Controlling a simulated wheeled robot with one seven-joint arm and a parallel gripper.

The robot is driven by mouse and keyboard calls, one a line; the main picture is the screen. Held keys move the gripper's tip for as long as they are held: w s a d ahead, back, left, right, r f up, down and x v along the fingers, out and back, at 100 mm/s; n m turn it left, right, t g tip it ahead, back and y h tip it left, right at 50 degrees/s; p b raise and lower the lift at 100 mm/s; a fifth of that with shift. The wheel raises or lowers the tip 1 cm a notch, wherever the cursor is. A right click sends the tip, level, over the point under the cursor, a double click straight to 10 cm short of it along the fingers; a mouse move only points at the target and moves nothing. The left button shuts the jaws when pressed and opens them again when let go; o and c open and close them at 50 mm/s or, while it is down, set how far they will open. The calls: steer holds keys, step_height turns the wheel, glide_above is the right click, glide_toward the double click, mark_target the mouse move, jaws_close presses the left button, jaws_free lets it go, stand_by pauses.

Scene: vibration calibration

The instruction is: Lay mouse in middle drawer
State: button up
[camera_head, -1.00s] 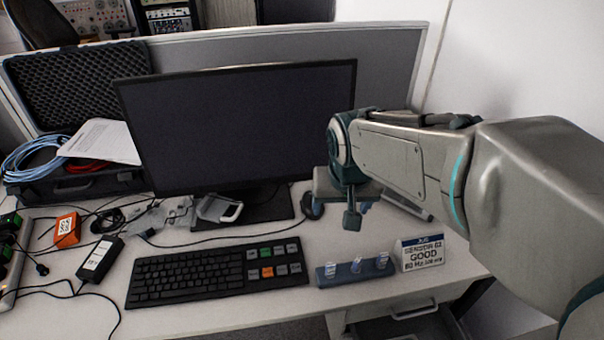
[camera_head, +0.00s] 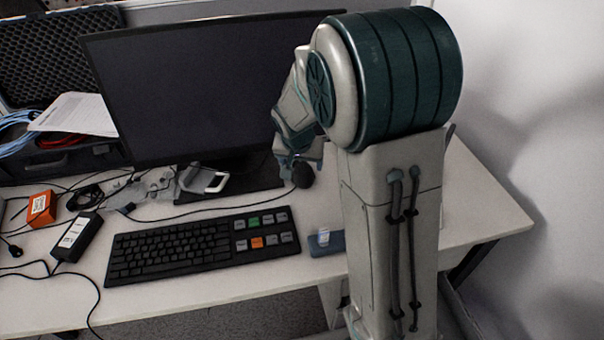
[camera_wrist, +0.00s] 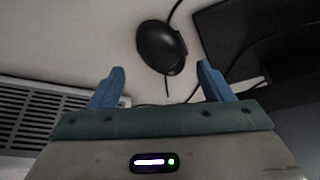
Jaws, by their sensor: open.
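The black mouse (camera_head: 302,174) lies on the desk, right of the monitor's foot, partly covered by my arm in the head view. The wrist view shows the mouse (camera_wrist: 162,47) whole, with its cable. My gripper (camera_wrist: 161,80) is open and empty, its two blue fingers spread on either side of the line to the mouse. The mouse appears just beyond the fingertips and is not held. The drawers under the desk are mostly hidden behind my arm in the head view, so I cannot make out the middle drawer.
The black keyboard (camera_head: 202,247) lies left of the mouse. The monitor (camera_head: 190,90) stands behind it on a dark foot. A blue holder (camera_head: 326,243) sits near the front edge, partly behind my arm. A cradle (camera_head: 203,181), an orange box (camera_head: 41,208) and cables are at left.

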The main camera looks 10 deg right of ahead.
mark_target(302, 170)
steer(key=shift+w+x, duration=0.15)
steer(key=shift+x, duration=1.55)
steer(key=shift+w+x, duration=0.1)
steer(key=shift+x, duration=1.55)
steer(key=shift+a, duration=0.1)
steer(key=c, duration=0.9)
steer(key=shift+r, duration=0.15)
